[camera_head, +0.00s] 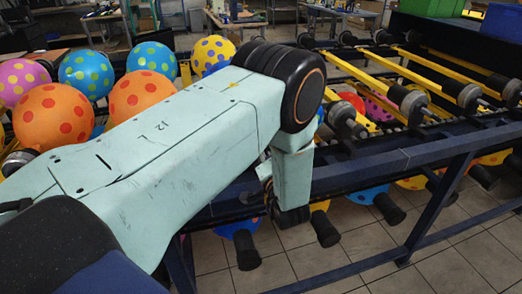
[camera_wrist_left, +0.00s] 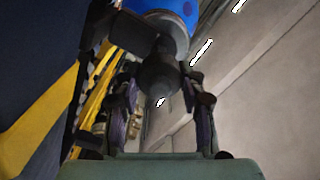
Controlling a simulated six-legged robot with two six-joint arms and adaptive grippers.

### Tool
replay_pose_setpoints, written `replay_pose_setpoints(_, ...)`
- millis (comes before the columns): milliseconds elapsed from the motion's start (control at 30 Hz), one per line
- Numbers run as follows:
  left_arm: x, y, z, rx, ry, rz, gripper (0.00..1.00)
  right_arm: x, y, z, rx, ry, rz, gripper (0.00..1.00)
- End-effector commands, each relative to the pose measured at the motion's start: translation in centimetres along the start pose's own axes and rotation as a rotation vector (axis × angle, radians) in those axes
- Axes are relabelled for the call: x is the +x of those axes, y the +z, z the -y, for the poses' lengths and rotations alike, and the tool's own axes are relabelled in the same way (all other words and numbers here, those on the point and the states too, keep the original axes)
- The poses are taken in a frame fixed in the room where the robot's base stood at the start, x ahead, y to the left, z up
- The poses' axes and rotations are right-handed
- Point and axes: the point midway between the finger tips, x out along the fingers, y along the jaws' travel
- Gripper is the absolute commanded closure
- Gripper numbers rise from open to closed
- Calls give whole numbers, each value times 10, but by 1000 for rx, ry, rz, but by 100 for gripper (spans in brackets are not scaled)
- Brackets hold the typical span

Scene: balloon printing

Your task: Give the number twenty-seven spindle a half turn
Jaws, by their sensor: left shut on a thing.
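In the left wrist view, my left gripper (camera_wrist_left: 160,88) is shut on a dark, rounded spindle end (camera_wrist_left: 158,72), with one finger on each side of it. A blue balloon with spots (camera_wrist_left: 176,12) sits just beyond that spindle. In the head view, my left arm reaches across the middle and its wrist points down at the front edge of the rack, hiding the fingers and the held spindle end. No number can be read on the spindle. My right gripper is in neither view.
Several spotted balloons, such as an orange one (camera_head: 54,117), sit on the rack at left. A dark blue rail (camera_head: 390,168) runs along the rack's front, with other black spindle ends (camera_head: 325,229) below it. Tiled floor (camera_head: 455,262) is open at front right.

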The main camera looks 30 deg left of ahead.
Motion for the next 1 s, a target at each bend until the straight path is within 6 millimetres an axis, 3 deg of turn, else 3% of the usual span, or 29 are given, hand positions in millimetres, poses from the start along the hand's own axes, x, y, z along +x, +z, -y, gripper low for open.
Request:
replay_pose_setpoints(600,1,0,0,541,-3,2,91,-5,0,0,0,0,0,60)
replay_pose_setpoints(1000,1,0,0,722,-3,3,91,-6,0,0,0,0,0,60)
